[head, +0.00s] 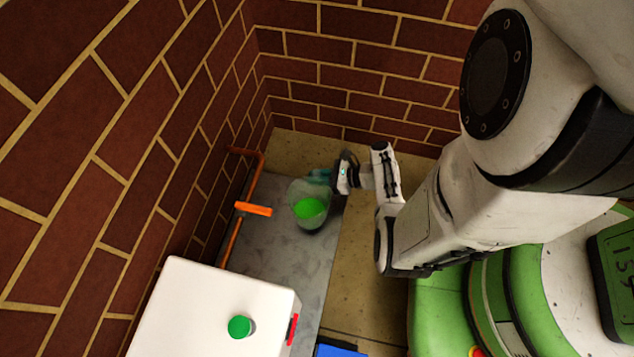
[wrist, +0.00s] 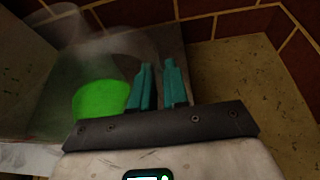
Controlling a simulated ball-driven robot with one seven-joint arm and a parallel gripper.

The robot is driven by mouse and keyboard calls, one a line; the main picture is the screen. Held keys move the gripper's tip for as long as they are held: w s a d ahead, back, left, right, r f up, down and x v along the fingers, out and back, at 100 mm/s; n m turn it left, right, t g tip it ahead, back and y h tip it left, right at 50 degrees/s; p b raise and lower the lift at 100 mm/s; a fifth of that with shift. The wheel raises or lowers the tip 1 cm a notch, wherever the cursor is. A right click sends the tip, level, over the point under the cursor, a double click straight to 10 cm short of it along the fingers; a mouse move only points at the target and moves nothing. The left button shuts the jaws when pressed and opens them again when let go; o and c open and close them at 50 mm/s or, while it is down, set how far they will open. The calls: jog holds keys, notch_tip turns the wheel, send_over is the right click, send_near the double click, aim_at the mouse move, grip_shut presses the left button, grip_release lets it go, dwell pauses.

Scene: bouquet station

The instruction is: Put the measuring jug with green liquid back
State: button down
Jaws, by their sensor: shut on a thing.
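The measuring jug (head: 309,215) is clear, with bright green liquid inside, and shows upright over the grey slab in the head view. In the wrist view the jug (wrist: 55,75) is at the left, with the green liquid seen through its wall. My gripper (head: 319,176) is at the jug's far right side, its teal fingers close together. In the wrist view the gripper (wrist: 159,85) is shut on the jug's near side; the exact grip point is hard to make out. I cannot tell whether the jug's base touches the slab.
A white box (head: 190,305) with a green-topped item (head: 240,327) stands at the lower left. An orange pipe with a handle (head: 253,209) runs along the left brick wall. The grey slab (head: 285,270) is bare in front of the jug. A blue object (head: 340,351) shows at the bottom edge.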

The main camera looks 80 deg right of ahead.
jog(key=f+b, duration=0.1)
jog(key=f, duration=0.1)
jog(key=f+b, duration=0.1)
jog(key=f, duration=0.1)
jog(key=shift+w+d+b, duration=0.1)
jog(key=shift+d+b, duration=0.2)
jog(key=c, duration=1.1)
grip_release()
jog(key=shift+r, duration=0.15)
jog(key=shift+s+r+p, duration=0.2)
jog(key=shift+s+p, duration=0.1)
jog(key=shift+p, duration=0.05)
jog(key=p+v, duration=0.4)
jog(key=v, duration=0.7)
jog(key=shift+s+a, duration=0.1)
jog(key=shift+s, duration=0.05)
